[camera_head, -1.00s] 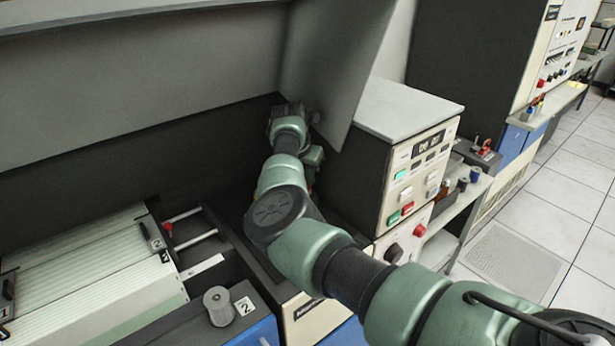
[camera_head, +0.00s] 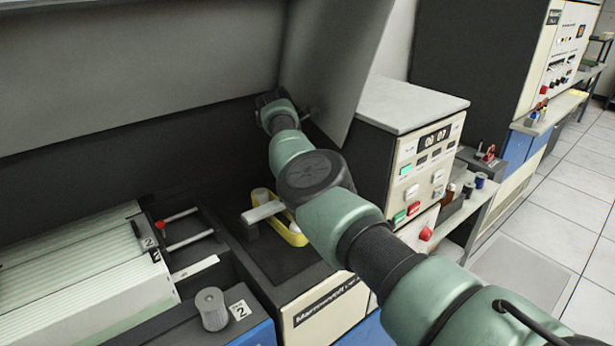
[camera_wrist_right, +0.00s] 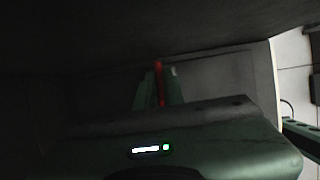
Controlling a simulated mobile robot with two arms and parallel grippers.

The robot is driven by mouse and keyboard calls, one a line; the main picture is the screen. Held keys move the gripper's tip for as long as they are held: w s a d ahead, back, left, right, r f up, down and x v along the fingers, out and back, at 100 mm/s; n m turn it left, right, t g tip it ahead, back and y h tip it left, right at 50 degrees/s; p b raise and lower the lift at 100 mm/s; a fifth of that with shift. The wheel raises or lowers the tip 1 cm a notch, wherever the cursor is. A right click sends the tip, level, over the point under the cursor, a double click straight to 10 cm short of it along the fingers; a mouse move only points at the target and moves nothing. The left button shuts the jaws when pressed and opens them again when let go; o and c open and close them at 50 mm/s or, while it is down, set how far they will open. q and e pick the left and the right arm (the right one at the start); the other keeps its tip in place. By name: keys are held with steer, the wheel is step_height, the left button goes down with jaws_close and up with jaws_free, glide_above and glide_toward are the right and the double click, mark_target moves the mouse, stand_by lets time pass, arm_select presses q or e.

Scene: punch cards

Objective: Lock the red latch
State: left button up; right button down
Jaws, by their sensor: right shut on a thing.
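In the right wrist view a narrow upright red piece, which looks like the red latch (camera_wrist_right: 159,84), stands between the two green fingers of my right gripper (camera_wrist_right: 160,88). The fingers are shut on it, in front of a dark panel. How the latch is mounted is too dark to tell. In the head view my right arm reaches into the dark recess under the grey hood; its gripper and the latch cannot be made out clearly there. My left gripper is out of view.
The grey hood (camera_head: 335,60) hangs close over my right wrist. A cream control box (camera_head: 425,165) stands right of the arm. A yellow tray (camera_head: 291,236) lies below it. At left are a card stack (camera_head: 70,265), a red-tipped rod (camera_head: 178,217) and a grey spool (camera_head: 212,308).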

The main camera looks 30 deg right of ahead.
steer(key=shift+r, duration=0.1)
steer(key=c, duration=1.5)
jaws_free()
steer(key=b+v, duration=0.1)
steer(key=v, duration=0.6)
steer(key=shift+a+r+b, duration=0.1)
steer(key=shift+r+b, duration=0.25)
steer(key=shift+b, duration=0.05)
